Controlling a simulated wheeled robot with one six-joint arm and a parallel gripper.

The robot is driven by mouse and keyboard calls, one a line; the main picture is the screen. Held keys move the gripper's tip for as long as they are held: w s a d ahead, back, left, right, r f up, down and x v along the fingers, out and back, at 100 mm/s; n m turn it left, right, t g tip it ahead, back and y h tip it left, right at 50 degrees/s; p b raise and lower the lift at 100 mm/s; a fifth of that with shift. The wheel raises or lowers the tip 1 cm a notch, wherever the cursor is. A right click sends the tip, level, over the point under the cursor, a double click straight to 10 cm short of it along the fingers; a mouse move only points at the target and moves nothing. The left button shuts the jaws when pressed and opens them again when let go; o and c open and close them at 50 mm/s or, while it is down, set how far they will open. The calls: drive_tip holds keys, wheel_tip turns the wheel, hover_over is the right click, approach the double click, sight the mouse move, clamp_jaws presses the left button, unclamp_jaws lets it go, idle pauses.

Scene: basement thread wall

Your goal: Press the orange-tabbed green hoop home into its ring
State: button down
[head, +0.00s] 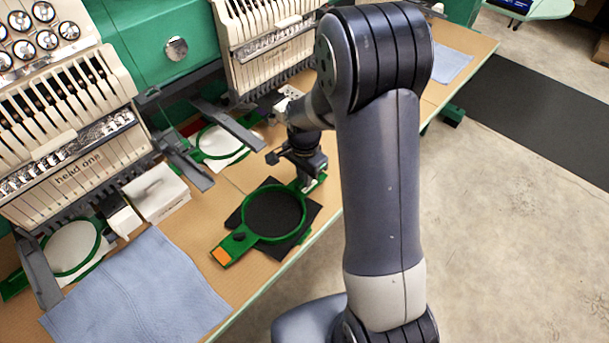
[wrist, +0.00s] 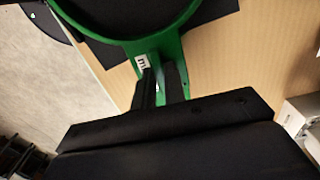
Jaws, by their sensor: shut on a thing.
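The green hoop (head: 247,237) with its orange tab (head: 222,256) is over a black cloth (head: 294,236) near the table's front edge. The orange tab points to the lower left. My gripper (head: 306,183) is at the hoop's opposite end, shut on the green arm there. In the wrist view, my gripper (wrist: 164,75) has its fingers on this arm of the hoop (wrist: 177,52), beside a white label. I cannot make out the ring apart from the hoop and cloth, or whether the hoop is seated.
Embroidery heads (head: 62,140) stand along the back. Green frames with white cloth (head: 72,246) sit beneath them. A white box (head: 156,193) and a folded blue cloth (head: 140,290) lie to the left. Floor is open beyond the table edge.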

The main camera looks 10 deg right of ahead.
drive_tip(key=shift+f+b, duration=0.4)
idle(0.6)
idle(0.3)
drive_tip(key=c, duration=1.4)
unclamp_jaws()
drive_tip(key=shift+r, duration=0.1)
wheel_tip(320, 180, up, 11)
drive_tip(key=shift+f+b, duration=0.15)
drive_tip(key=shift+b, duration=0.15)
drive_tip(key=shift+f, duration=0.1)
wheel_tip(320, 180, down, 10)
drive_tip(key=shift+f+p, duration=0.25)
drive_tip(key=shift+p, duration=0.2)
drive_tip(key=shift+r, duration=0.3)
drive_tip(key=shift+f, duration=0.1)
